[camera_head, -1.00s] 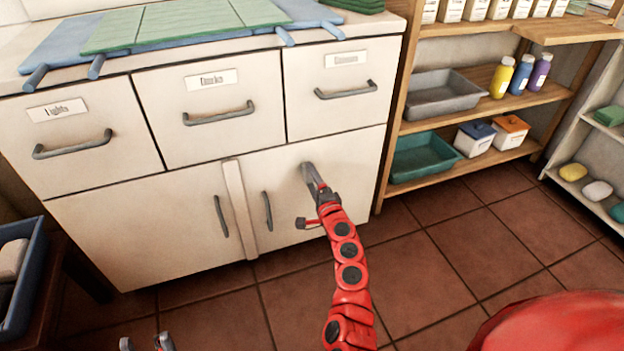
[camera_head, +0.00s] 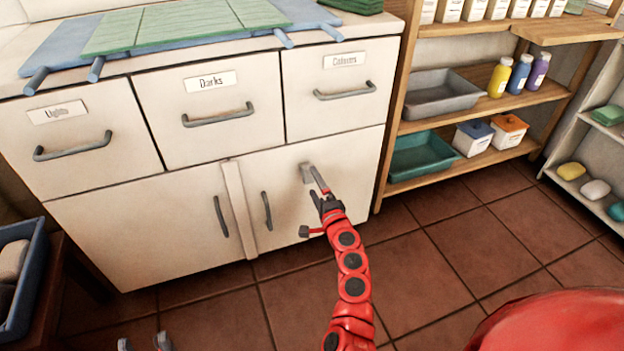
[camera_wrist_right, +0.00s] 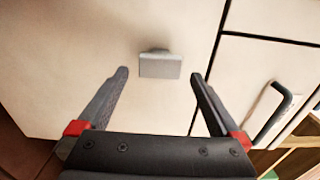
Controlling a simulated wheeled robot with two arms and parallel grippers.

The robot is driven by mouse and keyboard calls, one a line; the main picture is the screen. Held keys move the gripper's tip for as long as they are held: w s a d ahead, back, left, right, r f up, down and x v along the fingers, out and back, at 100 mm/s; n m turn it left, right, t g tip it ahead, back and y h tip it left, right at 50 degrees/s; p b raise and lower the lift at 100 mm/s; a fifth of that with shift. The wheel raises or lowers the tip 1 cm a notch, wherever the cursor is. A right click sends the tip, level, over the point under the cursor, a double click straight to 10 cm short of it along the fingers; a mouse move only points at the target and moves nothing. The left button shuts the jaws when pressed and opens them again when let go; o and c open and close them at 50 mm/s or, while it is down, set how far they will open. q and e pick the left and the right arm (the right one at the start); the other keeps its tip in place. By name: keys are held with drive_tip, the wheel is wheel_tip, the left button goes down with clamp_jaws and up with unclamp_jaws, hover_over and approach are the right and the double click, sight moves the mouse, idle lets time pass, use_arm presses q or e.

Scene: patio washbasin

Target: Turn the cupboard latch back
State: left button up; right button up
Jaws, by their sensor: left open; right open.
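The latch (camera_head: 306,173) is a small grey piece on the upper part of the right cupboard door (camera_head: 345,160), below the right-hand drawer. In the right wrist view the latch (camera_wrist_right: 160,67) is a flat grey block between the two fingers, with a gap on each side. My right gripper (camera_head: 320,181) is open, its tips close to the latch; whether they touch the door is unclear. My left gripper (camera_head: 146,343) shows only its fingertips at the bottom edge of the head view, open, low over the floor and away from the latch.
Two vertical door handles (camera_head: 267,211) (camera_head: 221,216) flank a central post (camera_head: 240,208). Drawer handles (camera_head: 345,91) project above. A wooden shelf (camera_head: 480,105) with trays and bottles stands to the right, a blue bin (camera_head: 27,300) at the left. The tiled floor in front is clear.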

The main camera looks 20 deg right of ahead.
drive_tip(key=s+p, duration=0.1)
drive_tip(key=s, duration=1.3)
drive_tip(key=shift+s+d+p, duration=0.2)
drive_tip(key=shift+s+p, duration=0.15)
